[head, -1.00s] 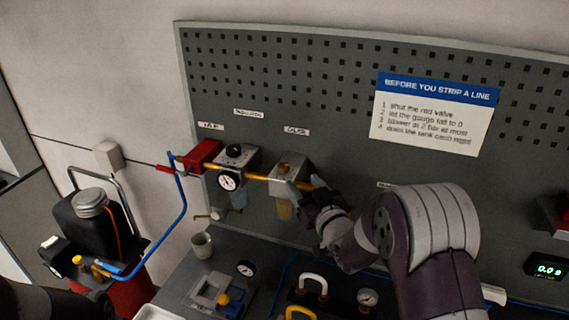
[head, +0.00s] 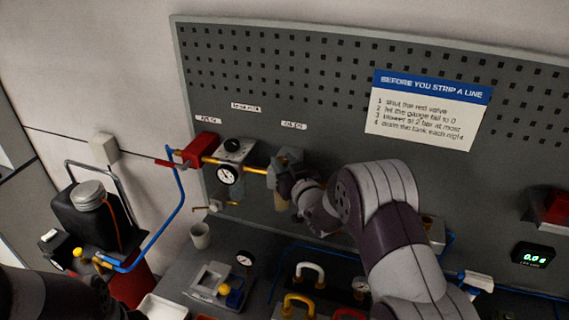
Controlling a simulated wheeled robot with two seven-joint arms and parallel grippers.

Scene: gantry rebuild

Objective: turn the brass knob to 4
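The grey unit under the rightmost small label (head: 289,154) is on the pegboard, at the right end of the brass pipe. My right gripper (head: 282,184) is right at this unit and covers most of its front. The brass knob seen on this unit earlier is hidden now, so its setting cannot be read. I cannot tell whether the fingers touch it, or whether they are open or shut. Part of my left arm shows at the bottom left; its gripper is out of view.
Left of that unit are a regulator with a black knob (head: 233,145) and dial gauge (head: 228,174), then a red valve (head: 200,148). A sign (head: 426,108) hangs above right. A display (head: 532,255) glows green. Gauges, handles and a cup (head: 200,235) crowd the bench below.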

